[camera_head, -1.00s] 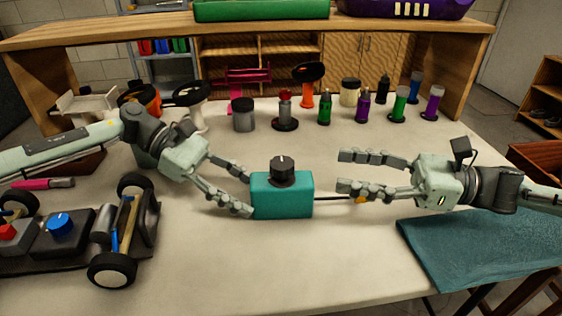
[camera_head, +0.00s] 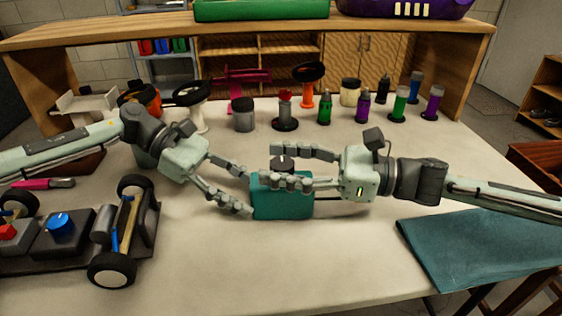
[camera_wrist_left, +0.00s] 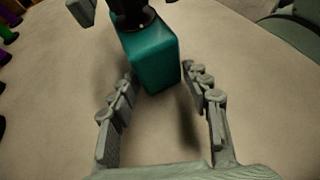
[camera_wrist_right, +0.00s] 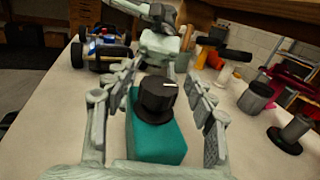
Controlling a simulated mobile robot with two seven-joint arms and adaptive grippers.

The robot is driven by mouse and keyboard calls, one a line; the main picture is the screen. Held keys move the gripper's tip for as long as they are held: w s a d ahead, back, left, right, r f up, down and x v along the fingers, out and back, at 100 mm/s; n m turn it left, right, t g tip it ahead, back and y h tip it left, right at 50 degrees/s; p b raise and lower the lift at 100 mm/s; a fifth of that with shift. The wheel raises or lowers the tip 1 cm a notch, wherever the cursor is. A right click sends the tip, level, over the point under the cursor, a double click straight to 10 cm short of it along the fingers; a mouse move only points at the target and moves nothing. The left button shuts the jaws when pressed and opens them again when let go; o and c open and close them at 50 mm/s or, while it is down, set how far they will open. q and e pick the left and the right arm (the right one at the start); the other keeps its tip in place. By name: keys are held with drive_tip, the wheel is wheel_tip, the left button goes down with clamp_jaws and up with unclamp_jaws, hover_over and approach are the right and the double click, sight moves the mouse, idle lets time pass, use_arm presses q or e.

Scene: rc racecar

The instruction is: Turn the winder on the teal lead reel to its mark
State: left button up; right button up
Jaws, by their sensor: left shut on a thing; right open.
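The teal lead reel (camera_head: 285,206) is a box standing on the table, with a dark lead leaving its right side. Its black winder (camera_head: 283,163) is a round knob on top with a white line. The winder also shows in the right wrist view (camera_wrist_right: 157,100), its white line toward the upper right edge. I cannot make out the target mark. My left gripper (camera_head: 248,195) is shut on the reel's left end. My right gripper (camera_head: 264,165) is open, its fingers on either side of the winder; contact is unclear. Its near finger hides part of the reel.
An RC car chassis (camera_head: 100,245) is at the front left. Several bottles and jars, such as a grey jar (camera_head: 243,115), stand behind. A teal cloth (camera_head: 480,245) lies at the right. The table's front middle is clear.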

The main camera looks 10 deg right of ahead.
drive_tip(key=c, duration=1.2)
